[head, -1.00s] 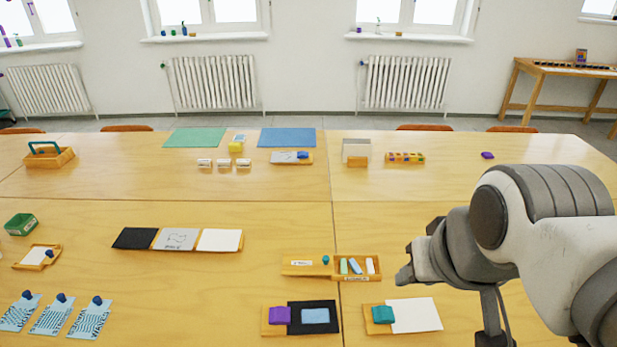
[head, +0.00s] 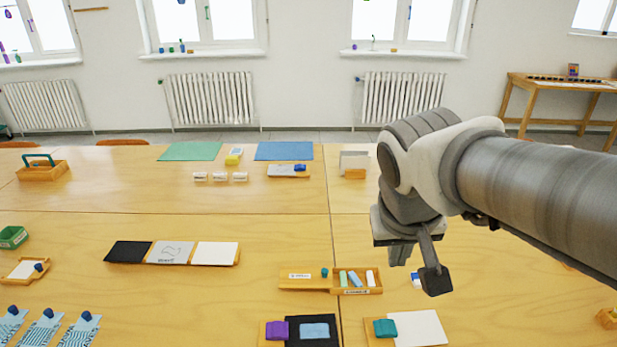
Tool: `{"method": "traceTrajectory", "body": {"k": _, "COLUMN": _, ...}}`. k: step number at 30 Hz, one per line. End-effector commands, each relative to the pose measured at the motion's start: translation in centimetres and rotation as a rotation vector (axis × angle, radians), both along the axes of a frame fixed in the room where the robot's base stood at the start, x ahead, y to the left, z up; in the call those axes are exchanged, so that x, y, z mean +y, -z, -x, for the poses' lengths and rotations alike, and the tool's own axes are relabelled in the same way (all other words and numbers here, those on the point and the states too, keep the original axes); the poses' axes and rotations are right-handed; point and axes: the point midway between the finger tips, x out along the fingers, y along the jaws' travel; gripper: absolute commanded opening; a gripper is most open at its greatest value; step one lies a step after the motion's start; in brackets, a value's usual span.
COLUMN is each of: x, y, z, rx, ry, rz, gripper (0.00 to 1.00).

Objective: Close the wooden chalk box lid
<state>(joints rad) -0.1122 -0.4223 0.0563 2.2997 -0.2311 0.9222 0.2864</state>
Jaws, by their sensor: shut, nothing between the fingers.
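The wooden chalk box (head: 375,290) sits in the middle of the near table. Its right part is open and shows green, blue and white chalk sticks. The wooden lid (head: 300,284), with a white label and a teal knob (head: 324,272) near its right end, extends to the left of the open part. My gripper (head: 398,257) hangs above and to the right of the box, pointing down. It is shut and empty, and appears apart from the box.
A purple block on a black card (head: 300,332) and a teal block by a white card (head: 420,328) lie in front of the box. A three-panel board (head: 170,252) lies left. Table between board and box is clear.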

Motion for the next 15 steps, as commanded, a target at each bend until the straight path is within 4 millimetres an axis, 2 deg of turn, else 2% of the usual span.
{"method": "traceTrajectory", "body": {"k": 1, "x": 0.5, "y": 1.3, "z": -1.2, "rx": 0.015, "ry": -0.002, "rz": 0.022, "gripper": 0.00}}
{"method": "traceTrajectory", "body": {"k": 8, "x": 3.0, "y": 4.7, "z": -6.8, "rx": 0.037, "ry": 0.010, "rz": 0.112, "gripper": 0.00}}
{"method": "traceTrajectory", "body": {"k": 15, "x": 7.1, "y": 9.7, "z": -12.4, "rx": 0.029, "ry": 0.009, "rz": 0.195, "gripper": 0.00}}
